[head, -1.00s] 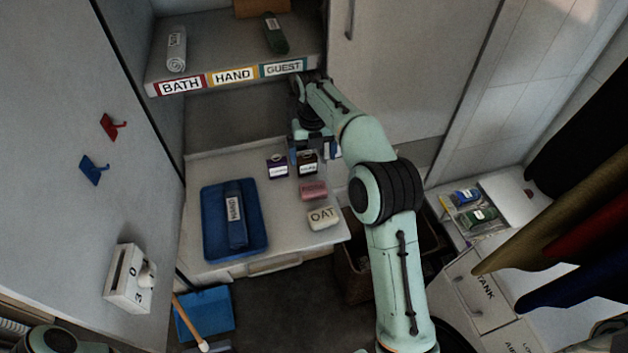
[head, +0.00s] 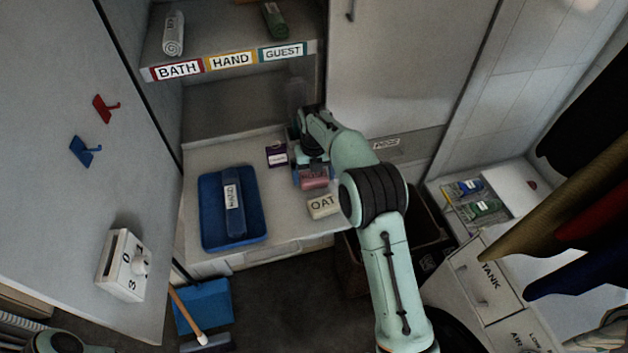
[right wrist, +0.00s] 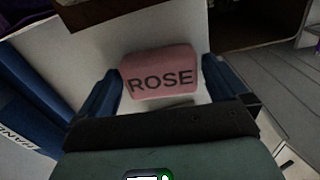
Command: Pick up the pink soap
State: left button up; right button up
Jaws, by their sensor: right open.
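The pink soap (head: 314,183), a rounded block, lies on the light counter (head: 281,224). In the right wrist view the soap (right wrist: 160,72) shows the word ROSE. My right gripper (head: 312,178) is open above the soap. In the right wrist view its two blue fingers (right wrist: 161,88) stand on either side of the soap, with gaps that look clear. I cannot tell how far above it the fingertips are. The upper part of the soap is hidden by the gripper in the head view. My left gripper is not in view; only part of my left arm shows at the bottom left.
The cream OAT soap (head: 323,207) lies just in front of the pink soap. A small purple labelled box (head: 277,156) stands behind to the left. A blue tray (head: 212,240) holds a folded blue towel (head: 234,203). The labelled shelf (head: 228,63) overhangs the back.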

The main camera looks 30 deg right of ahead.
jog(key=shift+w+f, duration=0.1)
jog(key=c, duration=1)
jog(key=shift+o, duration=0.2)
